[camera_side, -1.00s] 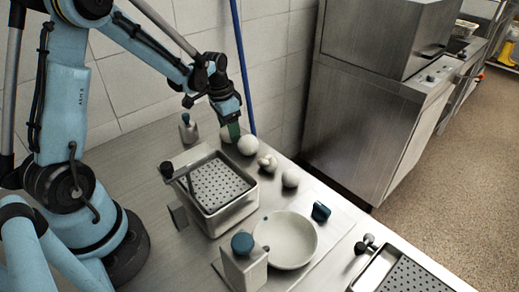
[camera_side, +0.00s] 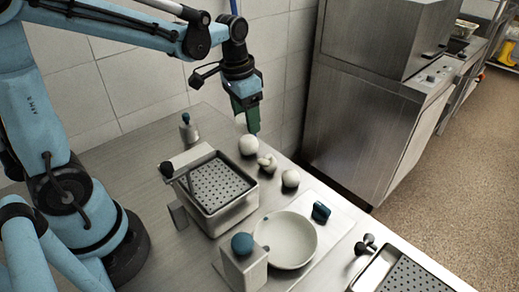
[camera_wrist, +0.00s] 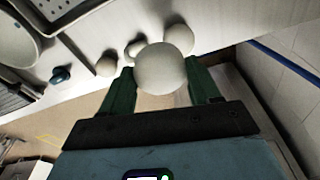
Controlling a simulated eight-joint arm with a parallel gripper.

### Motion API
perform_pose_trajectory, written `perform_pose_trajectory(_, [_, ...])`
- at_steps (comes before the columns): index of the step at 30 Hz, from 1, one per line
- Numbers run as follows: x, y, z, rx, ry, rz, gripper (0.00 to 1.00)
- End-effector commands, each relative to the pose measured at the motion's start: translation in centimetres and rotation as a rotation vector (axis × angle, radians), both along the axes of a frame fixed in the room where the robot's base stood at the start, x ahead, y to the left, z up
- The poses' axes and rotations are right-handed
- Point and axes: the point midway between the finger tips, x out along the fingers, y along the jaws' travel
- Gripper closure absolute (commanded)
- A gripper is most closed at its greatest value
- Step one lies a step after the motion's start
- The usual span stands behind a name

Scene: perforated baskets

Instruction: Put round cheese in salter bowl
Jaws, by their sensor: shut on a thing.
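My gripper (camera_side: 246,116) hangs above the back of the counter, shut on a round white cheese (camera_wrist: 160,70). In the wrist view the cheese sits between the two green fingers. In the side view it is mostly hidden behind the fingers. The salter bowl (camera_side: 286,241) is a shallow, pale round dish on the counter toward the front. It looks empty. The bowl is well in front of my gripper, and part of it shows at the left edge of the wrist view (camera_wrist: 17,45).
Pale rounded items (camera_side: 248,146), (camera_side: 291,178) and a knobbly one (camera_side: 267,163) lie below my gripper. A perforated basket (camera_side: 246,198) stands left of them. A blue-topped container (camera_side: 245,268) and a small blue object (camera_side: 321,211) flank the bowl. Another perforated tray (camera_side: 372,272) is front right.

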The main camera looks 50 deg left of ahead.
Motion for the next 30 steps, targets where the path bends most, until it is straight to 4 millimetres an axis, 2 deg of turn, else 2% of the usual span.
perform_pose_trajectory(5, [-0.4,-2.8,0.5,0.000,0.002,-0.007,0.70])
perform_pose_trajectory(11, [-1.8,-9.2,0.8,0.001,0.007,-0.015,0.70])
perform_pose_trajectory(15, [-3.8,-14.0,1.1,0.002,0.008,-0.016,0.70])
perform_pose_trajectory(21, [-7.3,-19.7,1.4,0.002,0.006,-0.012,0.70])
perform_pose_trajectory(25, [-9.2,-22.0,1.5,0.001,0.002,-0.009,0.70])
perform_pose_trajectory(30, [-10.7,-23.5,1.6,-0.001,0.000,-0.003,0.70])
